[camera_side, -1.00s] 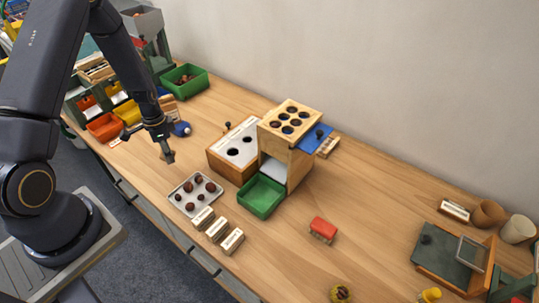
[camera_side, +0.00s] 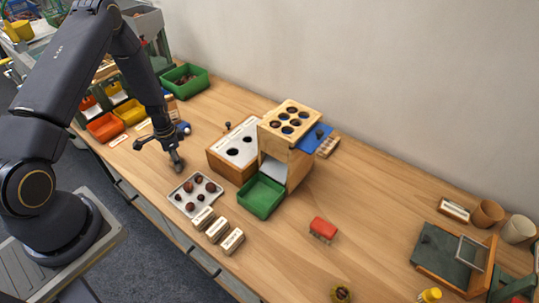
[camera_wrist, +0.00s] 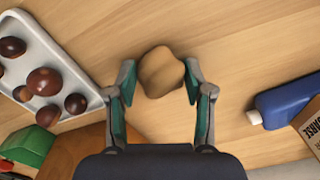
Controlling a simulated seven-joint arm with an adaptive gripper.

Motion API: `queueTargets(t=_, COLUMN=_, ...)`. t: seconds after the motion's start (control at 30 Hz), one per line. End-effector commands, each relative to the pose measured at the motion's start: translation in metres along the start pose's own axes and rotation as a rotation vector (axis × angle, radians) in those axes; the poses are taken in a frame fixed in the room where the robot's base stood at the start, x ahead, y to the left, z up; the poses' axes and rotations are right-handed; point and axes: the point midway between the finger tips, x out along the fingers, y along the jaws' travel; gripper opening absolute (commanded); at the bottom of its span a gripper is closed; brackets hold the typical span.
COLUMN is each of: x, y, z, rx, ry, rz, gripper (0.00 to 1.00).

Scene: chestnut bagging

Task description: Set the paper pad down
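The paper pad (camera_wrist: 161,72) is a small, crumpled tan-brown piece against the wooden tabletop in the wrist view. It appears to rest on the wood. In the side view, my gripper (camera_side: 158,156) is low over the table, just behind the metal tray. The pad is too small or hidden to make out clearly there.
The tray (camera_side: 184,207) of chestnuts is close to my gripper, also in the wrist view (camera_wrist: 78,72). A blue bottle (camera_wrist: 285,101) lies on the other side. The green bin (camera_side: 261,196) and wooden stand (camera_side: 300,166) are to the right. The table's right middle is largely clear.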

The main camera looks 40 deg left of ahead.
Motion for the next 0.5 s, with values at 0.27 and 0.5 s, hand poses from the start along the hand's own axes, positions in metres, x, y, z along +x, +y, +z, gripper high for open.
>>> queueTargets(t=0.27, x=-0.0004, y=0.0000, z=0.0000, rx=0.000, ry=0.000, rz=0.000, gripper=0.72)
queueTargets(t=0.5, x=-0.0039, y=-0.0003, z=-0.0004, rx=0.000, ry=0.001, rz=-0.001, gripper=0.72)
